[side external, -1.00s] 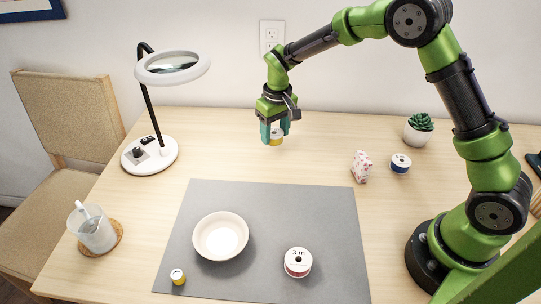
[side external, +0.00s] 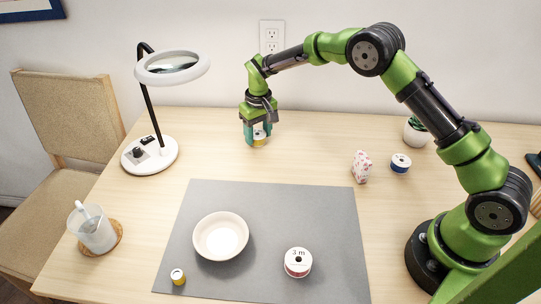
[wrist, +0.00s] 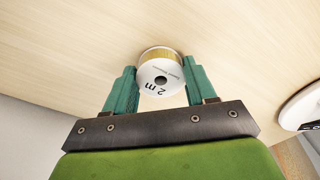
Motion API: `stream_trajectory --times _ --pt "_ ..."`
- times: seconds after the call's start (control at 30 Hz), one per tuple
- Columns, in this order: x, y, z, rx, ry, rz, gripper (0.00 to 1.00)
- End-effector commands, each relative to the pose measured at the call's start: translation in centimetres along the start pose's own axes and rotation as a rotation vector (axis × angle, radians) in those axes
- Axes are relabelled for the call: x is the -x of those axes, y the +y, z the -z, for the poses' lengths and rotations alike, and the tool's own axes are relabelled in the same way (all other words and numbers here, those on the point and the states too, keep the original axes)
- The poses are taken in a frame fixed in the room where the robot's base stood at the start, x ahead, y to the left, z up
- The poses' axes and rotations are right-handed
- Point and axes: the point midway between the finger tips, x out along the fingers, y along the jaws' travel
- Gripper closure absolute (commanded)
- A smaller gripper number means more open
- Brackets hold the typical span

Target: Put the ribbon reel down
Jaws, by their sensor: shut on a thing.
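A ribbon reel with yellow ribbon and a white face marked "2 m" (wrist: 160,80) is between the teal fingers of my gripper (wrist: 160,88) in the wrist view. My gripper (side external: 257,138) is shut on this reel. In the side view the yellow reel (side external: 260,138) is partly hidden by the fingers, over the back middle of the wooden table (side external: 330,150). I cannot tell whether its underside touches the table.
A ring-light magnifier lamp (side external: 150,155) stands to the left. A grey mat (side external: 330,215) in front carries a white bowl (side external: 221,237), a "3 m" reel (side external: 298,263) and a small yellow spool (side external: 178,277). A patterned item (side external: 361,167) and blue reel (side external: 400,163) stand right.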

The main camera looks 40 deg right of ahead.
Motion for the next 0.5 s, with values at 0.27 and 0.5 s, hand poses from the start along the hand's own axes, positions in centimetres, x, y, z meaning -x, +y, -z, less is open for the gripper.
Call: stream_trajectory --times 0.27,0.5 --pt "-0.28 0.00 -0.02 0.000 0.000 0.000 0.35" --pt "-0.27 0.01 -0.03 0.000 0.000 0.000 0.19"
